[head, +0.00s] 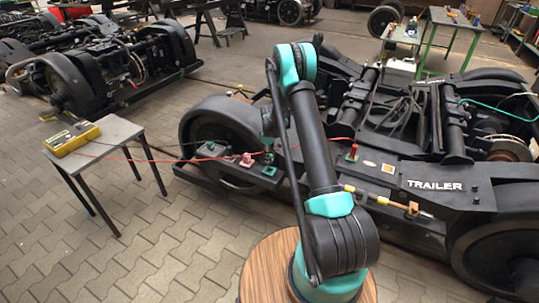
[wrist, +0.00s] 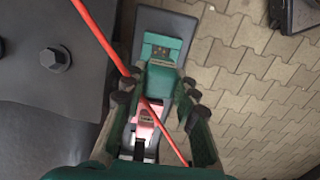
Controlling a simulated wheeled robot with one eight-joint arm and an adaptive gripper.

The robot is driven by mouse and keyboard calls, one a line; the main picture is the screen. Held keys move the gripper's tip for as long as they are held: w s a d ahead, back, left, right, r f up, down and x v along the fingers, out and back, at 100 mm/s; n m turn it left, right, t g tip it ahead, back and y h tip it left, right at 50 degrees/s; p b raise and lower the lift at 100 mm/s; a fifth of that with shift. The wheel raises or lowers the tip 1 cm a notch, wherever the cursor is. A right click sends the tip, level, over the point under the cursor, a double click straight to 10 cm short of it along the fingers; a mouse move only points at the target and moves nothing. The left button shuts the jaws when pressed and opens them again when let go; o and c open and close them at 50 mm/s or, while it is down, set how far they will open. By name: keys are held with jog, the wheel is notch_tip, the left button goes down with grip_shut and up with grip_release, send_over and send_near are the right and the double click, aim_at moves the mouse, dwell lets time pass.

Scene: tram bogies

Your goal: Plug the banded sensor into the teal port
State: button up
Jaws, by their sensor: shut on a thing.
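My gripper (head: 268,152) is low over the near-left end of the trailer bogie, partly behind my arm. In the wrist view, my gripper (wrist: 155,118) has its fingers close around a small pale, pinkish part (wrist: 147,117), which I take to be the banded sensor; its bands are not clear. A teal block (head: 268,170) sits on the ledge just below the gripper; I take it as the teal port, and its opening is hidden. A pink block (head: 246,160) stands left of it. Whether the held part touches the port cannot be told.
A red cable (wrist: 104,38) crosses the fingers. A yellow box (head: 72,137) with leads stands on a small table (head: 118,130). The paved floor between is clear.

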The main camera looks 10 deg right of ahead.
jog(key=shift+f, duration=2.05)
jog(key=shift+f, duration=0.5)
dwell(0.5)
jog(key=o, duration=1.2)
jog(key=shift+c, duration=0.2)
notch_tip(320, 180, up, 12)
jog(key=shift+r, duration=0.1)
